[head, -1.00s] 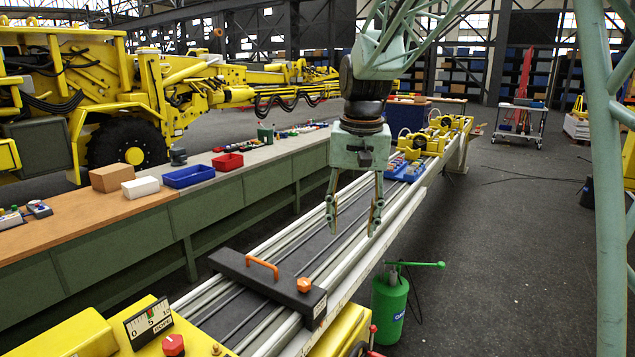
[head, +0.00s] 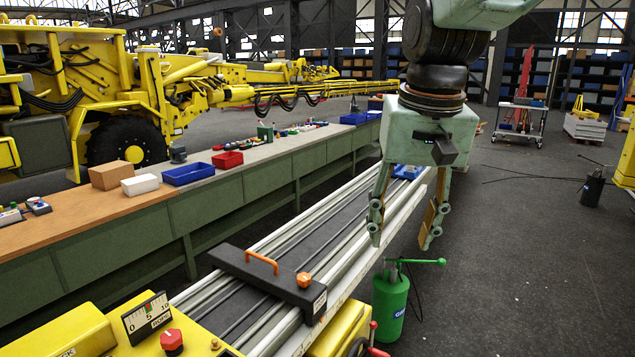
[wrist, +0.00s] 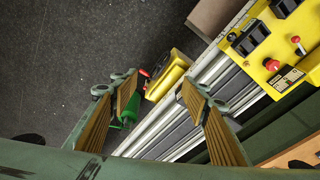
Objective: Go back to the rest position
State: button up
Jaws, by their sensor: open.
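My gripper (head: 405,222) hangs in the air at the right of the head view, with its fingers apart and nothing between them. In the picture it overlaps the right edge of the boom rails (head: 345,240) and the floor beside them. In the wrist view my gripper (wrist: 158,108) also shows two spread fingers with tan pads. The rails (wrist: 185,120) run diagonally below it there. The far end of the boom is partly hidden behind my gripper in the head view.
A black crossbar with an orange handle (head: 268,278) spans the rails. A green pump canister (head: 390,305) stands on the floor right of them. A long bench (head: 240,165) with blue (head: 188,174) and red (head: 228,160) bins runs along the left. The floor at right is largely clear.

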jog(key=s+d+f+b, duration=0.1)
jog(key=s+d+f, duration=0.1)
jog(key=s, duration=0.7)
jog(key=s+d+f+t+b, duration=0.1)
jog(key=s+d+f, duration=0.1)
jog(key=s, duration=0.7)
jog(key=s+d+f+b, duration=0.1)
jog(key=s+d+f, duration=0.1)
jog(key=s, duration=0.7)
jog(key=shift+s+f+n+t, duration=0.2)
jog(key=shift+n+t, duration=0.1)
jog(key=shift+n, duration=0.1)
jog(key=shift+c, duration=0.4)
